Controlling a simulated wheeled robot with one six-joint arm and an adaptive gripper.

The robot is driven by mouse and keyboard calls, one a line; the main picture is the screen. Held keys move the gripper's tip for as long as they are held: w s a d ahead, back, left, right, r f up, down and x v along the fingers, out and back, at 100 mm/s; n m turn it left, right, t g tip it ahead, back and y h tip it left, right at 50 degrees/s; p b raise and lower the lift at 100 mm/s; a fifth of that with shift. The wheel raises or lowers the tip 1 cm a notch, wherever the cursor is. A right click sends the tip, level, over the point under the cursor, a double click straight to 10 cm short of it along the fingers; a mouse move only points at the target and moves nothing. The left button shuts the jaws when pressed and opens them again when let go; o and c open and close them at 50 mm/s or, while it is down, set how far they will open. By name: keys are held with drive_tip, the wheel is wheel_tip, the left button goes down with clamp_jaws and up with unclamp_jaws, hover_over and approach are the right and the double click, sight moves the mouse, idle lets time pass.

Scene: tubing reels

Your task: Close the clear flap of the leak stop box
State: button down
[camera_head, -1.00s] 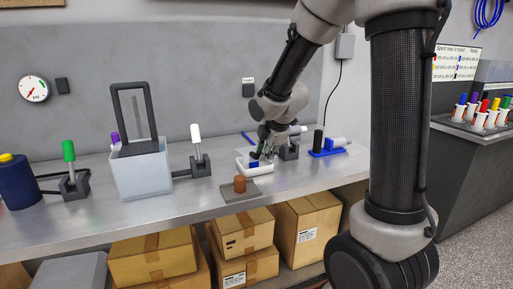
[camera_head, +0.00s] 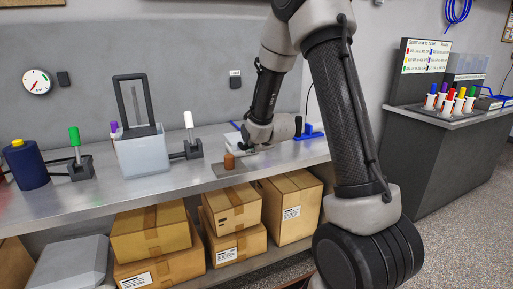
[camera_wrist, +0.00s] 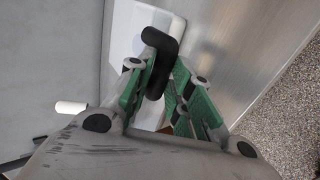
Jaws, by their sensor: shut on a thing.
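My gripper (camera_wrist: 160,72) shows in the wrist view, its green-sided fingers shut on a black bent piece (camera_wrist: 158,40) like a short elbow. A white tray-like object (camera_wrist: 142,28) lies behind that piece. In the head view the fingers are hidden behind my wrist, low over the bench beside the white tray (camera_head: 239,145). A small dark box (camera_head: 236,83) with a white label (camera_head: 235,73) is on the wall above the bench. I cannot tell if it is the leak stop box, and no clear flap can be made out.
The steel bench (camera_head: 130,188) carries a brown cylinder (camera_head: 229,161), a white-handled valve (camera_head: 190,148), a translucent tank (camera_head: 142,157) and a blue holder (camera_head: 308,133). Cardboard boxes (camera_head: 233,205) sit underneath. Floor shows between the bench and the right counter (camera_head: 435,155).

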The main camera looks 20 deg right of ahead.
drive_tip(key=shift+s+f, duration=0.4)
drive_tip(key=shift+f, duration=0.45)
drive_tip(key=c, duration=1.3)
unclamp_jaws()
drive_tip(key=shift+w, duration=0.15)
drive_tip(key=v, duration=1.2)
drive_tip(key=shift+r, duration=0.2)
